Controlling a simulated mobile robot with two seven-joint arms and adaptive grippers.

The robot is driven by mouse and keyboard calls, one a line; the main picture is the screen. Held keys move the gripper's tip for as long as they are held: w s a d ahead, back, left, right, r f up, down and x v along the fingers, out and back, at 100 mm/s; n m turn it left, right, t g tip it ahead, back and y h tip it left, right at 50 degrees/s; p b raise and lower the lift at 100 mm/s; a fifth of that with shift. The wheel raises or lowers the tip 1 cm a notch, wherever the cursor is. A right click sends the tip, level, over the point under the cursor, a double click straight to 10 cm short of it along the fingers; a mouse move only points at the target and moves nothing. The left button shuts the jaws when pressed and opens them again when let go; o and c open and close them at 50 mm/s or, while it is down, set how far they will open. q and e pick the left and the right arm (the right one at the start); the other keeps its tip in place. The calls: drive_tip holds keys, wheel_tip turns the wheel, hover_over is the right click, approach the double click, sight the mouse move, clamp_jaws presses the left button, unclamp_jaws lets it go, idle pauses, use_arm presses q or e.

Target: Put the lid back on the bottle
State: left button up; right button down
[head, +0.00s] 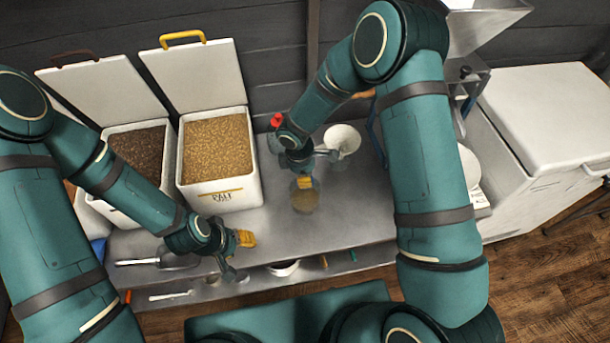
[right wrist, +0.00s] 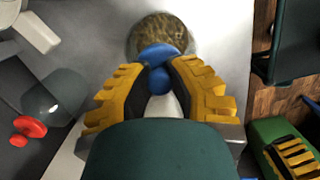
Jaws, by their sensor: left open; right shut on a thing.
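The bottle (head: 304,200) is clear, with tan grain in its lower part, and stands on the steel bench. It also shows at the top of the right wrist view (right wrist: 160,30). My right gripper (head: 305,183) is above the bottle in the head view and shut on a blue piece (right wrist: 157,54) that looks like the lid. The fingers partly cover it, and I cannot tell whether it touches the bottle. My left gripper (head: 240,256) is open and empty at the bench's front edge, left of the bottle.
Two open white bins stand at the back left, one with dark grain (head: 141,150) and one with pale malt (head: 217,150). A white funnel-like vessel (head: 342,139) is behind the bottle. A metal scoop (head: 172,260) lies at the front left. The bench (head: 350,215) is clear right of the bottle.

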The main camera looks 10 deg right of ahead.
drive_tip(key=shift+c, duration=1.4)
unclamp_jaws()
drive_tip(key=shift+r, duration=0.15)
drive_tip(key=shift+r+p, duration=2.35)
drive_tip(key=shift+r, duration=1)
clamp_jaws()
